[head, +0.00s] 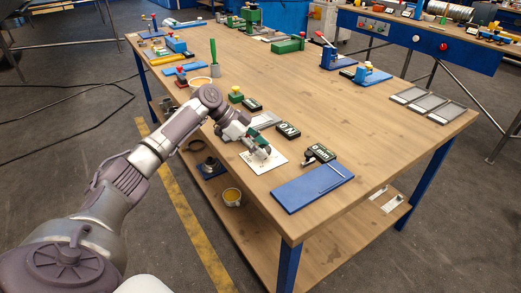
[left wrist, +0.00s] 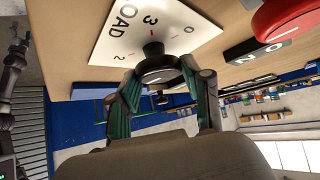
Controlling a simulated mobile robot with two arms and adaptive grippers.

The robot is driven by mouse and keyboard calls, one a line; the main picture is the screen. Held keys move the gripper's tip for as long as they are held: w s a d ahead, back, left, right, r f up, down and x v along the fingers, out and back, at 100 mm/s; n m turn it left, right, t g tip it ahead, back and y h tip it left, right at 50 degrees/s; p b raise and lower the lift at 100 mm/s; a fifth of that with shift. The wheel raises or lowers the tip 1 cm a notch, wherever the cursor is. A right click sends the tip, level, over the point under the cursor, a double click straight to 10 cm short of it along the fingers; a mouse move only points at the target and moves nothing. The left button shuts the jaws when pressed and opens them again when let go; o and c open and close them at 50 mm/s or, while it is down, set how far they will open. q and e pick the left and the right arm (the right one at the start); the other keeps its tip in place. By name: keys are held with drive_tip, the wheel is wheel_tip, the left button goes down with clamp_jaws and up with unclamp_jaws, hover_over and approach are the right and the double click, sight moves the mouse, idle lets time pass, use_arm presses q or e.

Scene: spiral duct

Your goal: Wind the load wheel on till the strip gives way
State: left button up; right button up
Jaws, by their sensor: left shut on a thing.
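The load wheel shows in the left wrist view as a dark round knob (left wrist: 156,68) with a pale line on its face. It stands on a white dial card (left wrist: 112,40) printed with LOAD and numbers including 0, 2 and 3. My left gripper (left wrist: 160,75) is shut on the knob, with a green-sided finger on each side. In the head view my left gripper (head: 258,148) is over the same dial card (head: 276,163) and mostly hides the knob. I cannot make out the strip. My right gripper is in neither view.
A black ON sign (head: 288,130) lies beside the card, and a red button (left wrist: 290,18) is close in the wrist view. A blue plate (head: 312,187) lies nearer the table's front corner, with a black labelled block (head: 319,153) by it. Bare wood lies right of these.

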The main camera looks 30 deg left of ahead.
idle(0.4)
use_arm(q)
drive_tip(key=o, duration=1.1)
drive_tip(key=v, duration=1.2)
drive_tip(key=shift+w, duration=0.1)
